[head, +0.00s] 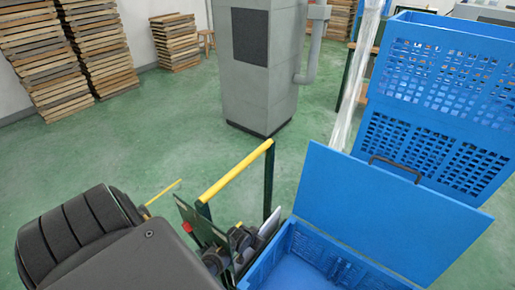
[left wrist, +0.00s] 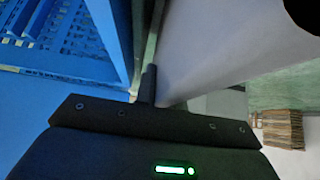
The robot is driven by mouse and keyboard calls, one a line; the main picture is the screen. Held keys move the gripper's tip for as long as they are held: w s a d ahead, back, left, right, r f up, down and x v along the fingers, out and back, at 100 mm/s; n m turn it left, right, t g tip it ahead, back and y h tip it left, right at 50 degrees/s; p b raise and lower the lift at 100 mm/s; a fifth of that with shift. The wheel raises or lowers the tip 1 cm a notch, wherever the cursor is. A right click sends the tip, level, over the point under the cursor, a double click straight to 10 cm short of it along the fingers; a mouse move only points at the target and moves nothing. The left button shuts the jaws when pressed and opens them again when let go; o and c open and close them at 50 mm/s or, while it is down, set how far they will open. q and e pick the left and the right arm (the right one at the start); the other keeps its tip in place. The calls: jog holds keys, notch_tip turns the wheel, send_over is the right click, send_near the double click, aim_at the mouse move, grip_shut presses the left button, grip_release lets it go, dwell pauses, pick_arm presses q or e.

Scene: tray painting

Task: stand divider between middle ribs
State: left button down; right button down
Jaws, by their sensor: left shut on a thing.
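My left gripper (head: 240,248) is beside the left wall of the open blue crate (head: 290,238) in the head view. It is shut on a thin pale grey panel, seemingly the divider (head: 269,222), which stands tilted near the crate's left rim. In the left wrist view the divider (left wrist: 225,45) is a large pale sheet running up from the dark gripper finger (left wrist: 149,85). Blue crate walls (left wrist: 110,40) show to its left. The ribs cannot be made out, and the divider's lower edge is hidden. My right gripper is out of view.
A blue panel with a black handle (head: 395,167) rises behind the crate. Taller blue slatted crates (head: 447,55) stand behind it. A yellow rail (head: 236,170) on dark posts is close beyond my gripper.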

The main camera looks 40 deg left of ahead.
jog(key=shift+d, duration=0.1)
pick_arm(q)
jog(key=c, duration=1.5)
grip_release()
jog(key=shift+o, duration=0.5)
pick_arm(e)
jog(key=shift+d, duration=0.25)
pick_arm(q)
jog(key=shift+s+r, duration=0.1)
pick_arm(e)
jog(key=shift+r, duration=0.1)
